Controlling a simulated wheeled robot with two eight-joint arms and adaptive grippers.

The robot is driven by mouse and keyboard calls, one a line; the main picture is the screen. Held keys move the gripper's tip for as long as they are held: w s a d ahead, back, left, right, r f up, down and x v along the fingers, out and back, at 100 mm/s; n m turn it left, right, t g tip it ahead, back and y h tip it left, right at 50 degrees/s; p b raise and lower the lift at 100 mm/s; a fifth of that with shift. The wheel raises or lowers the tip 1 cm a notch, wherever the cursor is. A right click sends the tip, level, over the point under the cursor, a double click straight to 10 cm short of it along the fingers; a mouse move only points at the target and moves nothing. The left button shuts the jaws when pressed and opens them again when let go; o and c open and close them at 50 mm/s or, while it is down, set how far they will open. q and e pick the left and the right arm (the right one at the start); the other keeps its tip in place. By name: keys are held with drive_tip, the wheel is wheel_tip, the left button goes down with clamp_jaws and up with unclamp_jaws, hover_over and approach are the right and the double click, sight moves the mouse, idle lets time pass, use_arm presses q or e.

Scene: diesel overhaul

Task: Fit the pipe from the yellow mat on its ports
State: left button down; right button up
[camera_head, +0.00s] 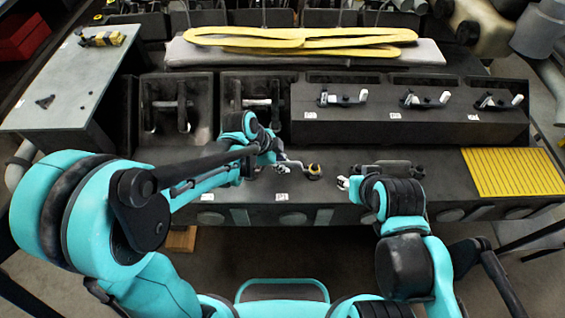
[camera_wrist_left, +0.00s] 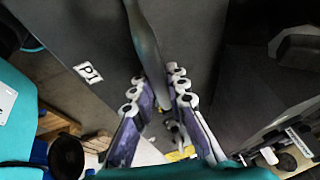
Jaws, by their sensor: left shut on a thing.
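The yellow mat (camera_head: 512,172) lies at the right end of the dark bench, and nothing shows on it. My left gripper (camera_head: 268,150) is over the front of the bench, left of the middle. In the left wrist view its two padded fingers (camera_wrist_left: 158,92) are shut on a smooth grey pipe (camera_wrist_left: 146,35), which runs up out of the picture.
A dark cylindrical part (camera_head: 385,168) lies behind my right gripper. A raised block (camera_head: 400,125) with several fittings stands behind. A P1 label (camera_wrist_left: 88,73) shows in the wrist view.

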idle(0.4)
use_arm(q)
drive_tip(key=c, duration=1.4)
unclamp_jaws()
drive_tip(key=shift+c, duration=0.2)
drive_tip(key=shift+r, duration=0.1)
drive_tip(key=v, duration=1.2)
